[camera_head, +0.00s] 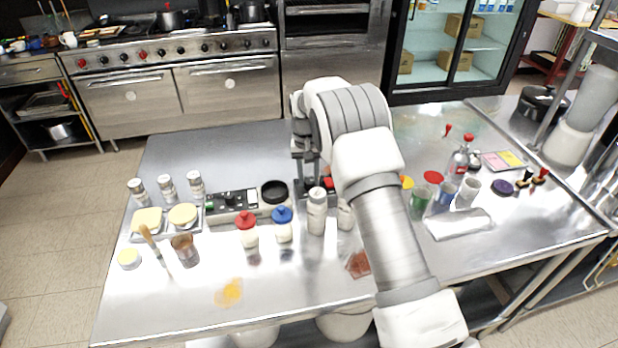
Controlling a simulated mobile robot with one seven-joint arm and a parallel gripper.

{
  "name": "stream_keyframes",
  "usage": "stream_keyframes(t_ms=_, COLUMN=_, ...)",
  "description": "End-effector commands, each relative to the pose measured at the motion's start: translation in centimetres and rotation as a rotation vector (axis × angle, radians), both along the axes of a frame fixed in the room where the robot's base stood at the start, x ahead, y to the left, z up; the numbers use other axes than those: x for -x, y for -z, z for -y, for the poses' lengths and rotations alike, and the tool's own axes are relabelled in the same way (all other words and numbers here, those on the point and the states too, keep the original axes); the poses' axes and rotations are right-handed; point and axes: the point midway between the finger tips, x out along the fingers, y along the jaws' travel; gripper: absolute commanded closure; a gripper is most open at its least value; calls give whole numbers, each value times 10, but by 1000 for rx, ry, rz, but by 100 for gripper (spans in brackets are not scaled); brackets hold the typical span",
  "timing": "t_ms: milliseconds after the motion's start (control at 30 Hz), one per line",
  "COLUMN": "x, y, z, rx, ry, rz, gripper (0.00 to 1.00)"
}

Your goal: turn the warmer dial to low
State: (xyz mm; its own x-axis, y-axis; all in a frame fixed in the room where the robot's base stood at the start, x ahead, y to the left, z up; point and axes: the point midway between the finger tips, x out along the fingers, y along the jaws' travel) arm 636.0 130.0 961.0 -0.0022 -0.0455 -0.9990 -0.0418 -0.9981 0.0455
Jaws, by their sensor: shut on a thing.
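My gripper (299,172) reaches down at the middle of the steel table, over a low dark control box (316,190) with a red part on top. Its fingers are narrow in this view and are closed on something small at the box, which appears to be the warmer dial. The dial itself is hidden by the fingers, so its setting cannot be read. A second low unit (232,202) with a black panel stands to the left, beside a round black dish (274,191).
Red-capped (247,230) and blue-capped (283,226) bottles and a pale shaker (317,212) stand close in front of the boxes. Several shakers, a tray (149,238) and a brown cup (185,250) are at left.

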Motion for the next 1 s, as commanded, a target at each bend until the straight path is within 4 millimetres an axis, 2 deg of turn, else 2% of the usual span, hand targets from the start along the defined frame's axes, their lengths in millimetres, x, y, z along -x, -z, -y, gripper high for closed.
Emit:
stream_keyframes(t_ms=133, x=-1, y=-1, z=0, rx=1, ry=-1, rz=2, gripper=100)
stream_keyframes(t_ms=167, x=-1, y=-1, z=0, rx=1, ry=-1, rz=2, gripper=58)
stream_keyframes(t_ms=300, x=0, y=-1, z=0, rx=0, ry=-1, rz=1, gripper=33)
stream_keyframes(t_ms=667, x=0, y=-4, z=0, rx=0, ry=-1, rz=1, gripper=33)
stream_keyframes(t_ms=767, x=-1, y=-15, z=-1, rx=-1, ry=-2, rz=3, gripper=33)
stream_keyframes(t_ms=1000, x=-1, y=-70, z=-4, rx=-2, ry=-2, rz=6, gripper=33)
